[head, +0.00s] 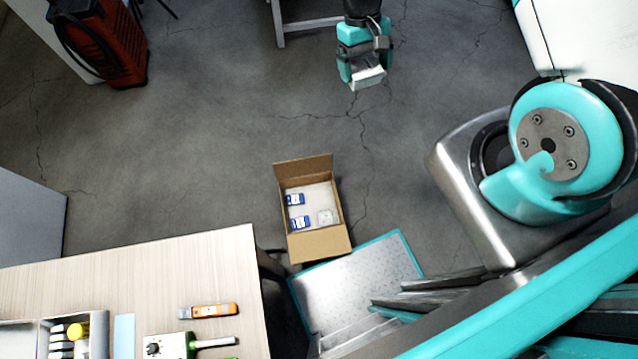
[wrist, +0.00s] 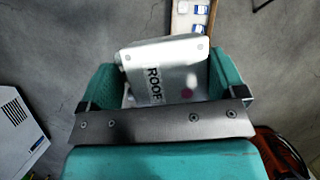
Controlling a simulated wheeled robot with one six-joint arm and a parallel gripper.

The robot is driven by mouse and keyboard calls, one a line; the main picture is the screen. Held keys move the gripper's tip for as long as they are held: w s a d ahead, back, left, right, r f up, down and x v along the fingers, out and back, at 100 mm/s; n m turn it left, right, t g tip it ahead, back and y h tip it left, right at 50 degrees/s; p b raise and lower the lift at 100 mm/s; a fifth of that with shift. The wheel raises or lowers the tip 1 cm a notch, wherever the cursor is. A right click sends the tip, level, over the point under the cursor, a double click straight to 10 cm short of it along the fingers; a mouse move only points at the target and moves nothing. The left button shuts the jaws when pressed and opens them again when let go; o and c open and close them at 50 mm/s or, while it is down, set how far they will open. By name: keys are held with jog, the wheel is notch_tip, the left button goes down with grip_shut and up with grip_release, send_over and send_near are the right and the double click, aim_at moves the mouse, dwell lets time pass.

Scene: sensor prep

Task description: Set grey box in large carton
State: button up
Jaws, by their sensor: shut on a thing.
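The grey box (wrist: 170,72) is held between the two teal fingers of my gripper (wrist: 165,85) in the wrist view, with dark lettering on its face. In the head view my gripper (head: 362,72) is at the top centre, shut on the grey box (head: 368,78), up and away from the carton. The large carton (head: 319,243) is open-topped and brown, below centre in the head view. It holds two blue-and-white items and a pale item on a light bottom. Part of the carton (wrist: 178,30) also shows at the top of the wrist view.
A wooden table (head: 150,262) with an orange tool (head: 209,311) and a tray of small items (head: 42,334) is at lower left. A red-orange machine (head: 105,38) stands at upper left. Grey floor is clear between my gripper and the carton.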

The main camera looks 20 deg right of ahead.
jog(key=w+a+f+m+y+b, duration=0.15)
jog(key=f+m+b, duration=0.25)
jog(key=f+b, duration=1)
jog(key=w+a+f+m+y+b, duration=0.15)
jog(key=f+m+b, duration=0.25)
jog(key=f+b, duration=0.95)
jog(key=m+t+y+b, duration=0.2)
jog(key=m+t+b, duration=0.65)
jog(key=b, duration=2.65)
send_over(311, 197)
jog(key=d, duration=0.2)
notch_tip(311, 197, down, 40)
jog(key=m+g, duration=0.3)
jog(key=m, duration=0.1)
jog(key=shift+h, duration=0.3)
notch_tip(311, 197, down, 20)
jog(key=b, duration=1.1)
jog(key=shift+s+a+r+b, duration=0.1)
jog(key=shift+s+a+b, duration=0.05)
jog(key=shift+b, duration=0.2)
jog(key=shift+r, duration=0.1)
